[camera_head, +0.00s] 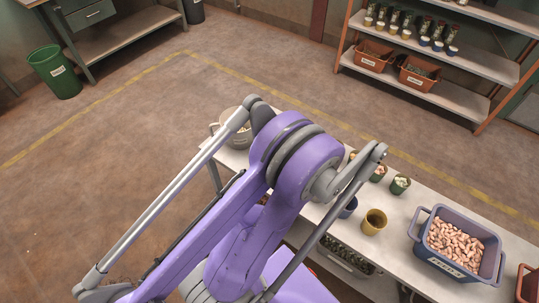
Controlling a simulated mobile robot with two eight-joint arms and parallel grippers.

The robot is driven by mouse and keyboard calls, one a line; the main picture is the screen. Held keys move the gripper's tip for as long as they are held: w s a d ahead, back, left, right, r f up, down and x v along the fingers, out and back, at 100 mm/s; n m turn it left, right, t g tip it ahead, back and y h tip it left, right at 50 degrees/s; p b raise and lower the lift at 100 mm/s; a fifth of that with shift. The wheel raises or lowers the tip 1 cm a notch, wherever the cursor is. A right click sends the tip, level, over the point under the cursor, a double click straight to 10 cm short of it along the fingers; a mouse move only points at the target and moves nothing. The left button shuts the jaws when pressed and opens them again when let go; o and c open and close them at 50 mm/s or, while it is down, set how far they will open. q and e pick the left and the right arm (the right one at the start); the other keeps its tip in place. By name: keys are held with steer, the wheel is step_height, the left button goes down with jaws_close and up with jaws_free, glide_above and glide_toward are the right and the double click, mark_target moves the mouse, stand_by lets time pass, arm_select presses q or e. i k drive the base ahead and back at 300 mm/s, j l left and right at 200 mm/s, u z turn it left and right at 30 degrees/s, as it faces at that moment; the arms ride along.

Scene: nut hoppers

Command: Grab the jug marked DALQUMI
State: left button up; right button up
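No label in view reads clearly as DALQUMI, so I cannot tell which vessel is the marked jug. A yellow open vessel (374,222) stands upright on the white table (398,232). A blue vessel (349,208) stands to its left, partly hidden by my purple arm. A pale grey vessel with a handle (240,136) stands at the table's left end, also partly hidden by my arm. No fingertips of my left or right gripper show.
A blue labelled bin (463,267) full of nuts stands at the table's right, near an orange bin (526,284). Shelves (432,95) with bins and jars stand behind. A green waste bin (54,72) stands left. Open floor lies left.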

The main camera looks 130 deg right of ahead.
mark_target(243, 140)
steer(key=z, duration=3.55)
steer(key=k+l+z, duration=0.4)
steer(key=z, duration=0.15)
